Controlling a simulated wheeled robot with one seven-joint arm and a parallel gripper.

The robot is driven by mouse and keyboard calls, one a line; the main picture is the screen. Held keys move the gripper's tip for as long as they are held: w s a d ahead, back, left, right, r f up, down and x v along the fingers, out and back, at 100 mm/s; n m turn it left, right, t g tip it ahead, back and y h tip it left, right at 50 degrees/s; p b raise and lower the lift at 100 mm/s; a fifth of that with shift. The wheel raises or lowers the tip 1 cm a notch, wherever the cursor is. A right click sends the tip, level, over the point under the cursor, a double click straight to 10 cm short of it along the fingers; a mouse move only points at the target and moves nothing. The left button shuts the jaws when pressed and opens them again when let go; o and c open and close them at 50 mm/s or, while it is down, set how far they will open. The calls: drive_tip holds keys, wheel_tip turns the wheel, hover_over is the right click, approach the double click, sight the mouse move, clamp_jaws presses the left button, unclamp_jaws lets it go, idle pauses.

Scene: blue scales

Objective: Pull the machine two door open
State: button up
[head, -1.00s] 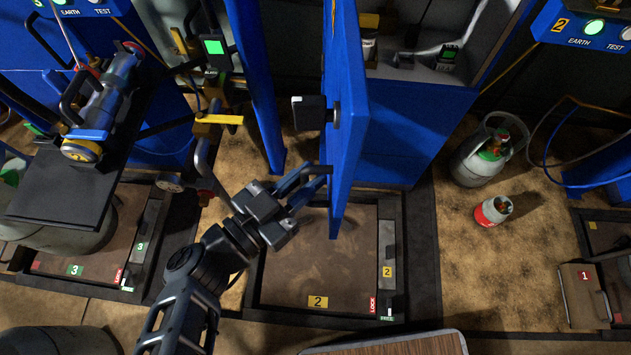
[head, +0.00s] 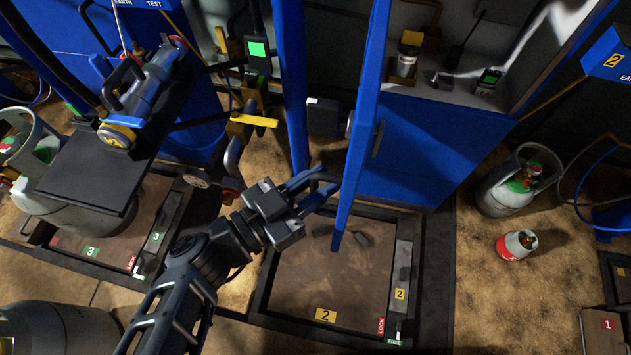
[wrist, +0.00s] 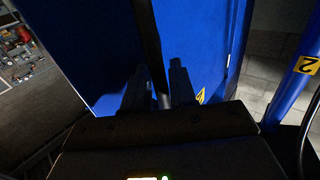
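The machine two door (head: 361,120) is a tall blue panel that stands out from its blue cabinet, seen almost edge-on in the head view. A black box-shaped fitting (head: 325,117) is on its left side. My gripper (head: 322,186) is at the left of the door's lower part. In the wrist view, my gripper's fingers (wrist: 160,88) stand close together on either side of a dark upright bar, the door handle (wrist: 149,40), in front of blue panels. They look shut on it, though the contact itself is dark.
A floor plate marked 2 (head: 345,290) lies below the door. A black platform (head: 85,185) with a tool juts out at left. A grey gas cylinder (head: 500,203) and a small red-and-white canister (head: 513,246) stand at right, with open floor around them.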

drive_tip(key=shift+o, duration=0.7)
drive_tip(key=shift+s, duration=0.1)
drive_tip(key=shift+a+f, duration=0.1)
drive_tip(key=shift+a, duration=0.05)
drive_tip(key=b+v, duration=0.1)
drive_tip(key=v, duration=0.6)
drive_tip(key=shift+s+a, duration=0.25)
